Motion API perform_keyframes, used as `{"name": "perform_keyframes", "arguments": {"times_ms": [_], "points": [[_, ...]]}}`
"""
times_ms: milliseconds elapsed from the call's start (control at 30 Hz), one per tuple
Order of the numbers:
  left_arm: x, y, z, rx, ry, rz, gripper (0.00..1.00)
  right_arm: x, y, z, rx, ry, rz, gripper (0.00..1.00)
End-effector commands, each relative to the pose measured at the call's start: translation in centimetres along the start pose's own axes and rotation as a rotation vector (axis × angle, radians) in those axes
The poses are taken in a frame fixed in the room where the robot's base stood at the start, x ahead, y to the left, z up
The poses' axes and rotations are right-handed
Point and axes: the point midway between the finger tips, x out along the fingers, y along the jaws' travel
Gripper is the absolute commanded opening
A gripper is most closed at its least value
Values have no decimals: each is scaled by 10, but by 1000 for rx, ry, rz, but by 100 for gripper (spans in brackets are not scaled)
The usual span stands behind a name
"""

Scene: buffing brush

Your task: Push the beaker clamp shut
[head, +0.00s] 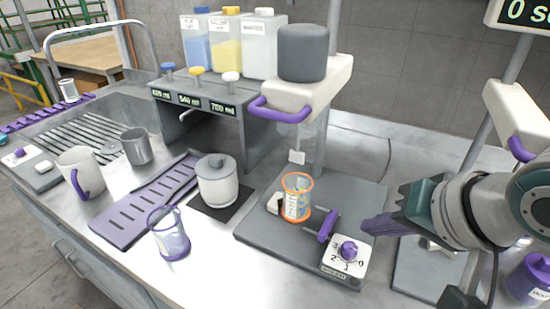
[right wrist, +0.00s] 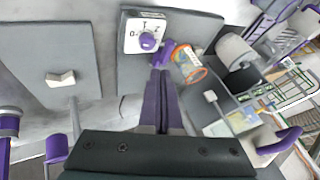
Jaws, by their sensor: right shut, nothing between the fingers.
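The orange-rimmed beaker (head: 296,199) stands upright on the grey mixer base (head: 258,232). It also shows in the right wrist view (right wrist: 188,66). The beaker clamp has a purple handle (head: 327,225) to the right of the beaker and a pale jaw (head: 274,203) at its left. I cannot tell the gap between the clamp and the beaker exactly. My right gripper (head: 372,225) is shut and empty, its purple fingers pointing left at the clamp handle, a short way apart from it. In the right wrist view its fingertips (right wrist: 159,72) lie just below the handle (right wrist: 166,52). My left gripper is out of view.
A dial with a purple knob (head: 347,250) sits at the base's front right corner. The mixer head with a purple handle (head: 290,108) overhangs the beaker. A lidded pot (head: 217,182) and a purple-rimmed jug (head: 170,238) stand to the left.

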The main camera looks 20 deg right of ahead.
Motion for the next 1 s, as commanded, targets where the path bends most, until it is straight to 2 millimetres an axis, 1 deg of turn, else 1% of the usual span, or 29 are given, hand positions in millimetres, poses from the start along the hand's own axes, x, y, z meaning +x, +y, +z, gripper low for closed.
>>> {"name": "perform_keyframes", "arguments": {"times_ms": [133,233,500,700,833,1000], "points": [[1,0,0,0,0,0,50,4,0,0,0,-1,1,0],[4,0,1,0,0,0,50,15,1,0,0,0,1,0],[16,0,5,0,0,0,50,64,1,1,-1,-1,1,0],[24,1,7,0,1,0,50,90,1,1,-2,-1,1,0],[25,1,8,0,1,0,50,98,0,1,-2,0,0,0],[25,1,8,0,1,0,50,100,0,0,-2,0,0,0]]}}
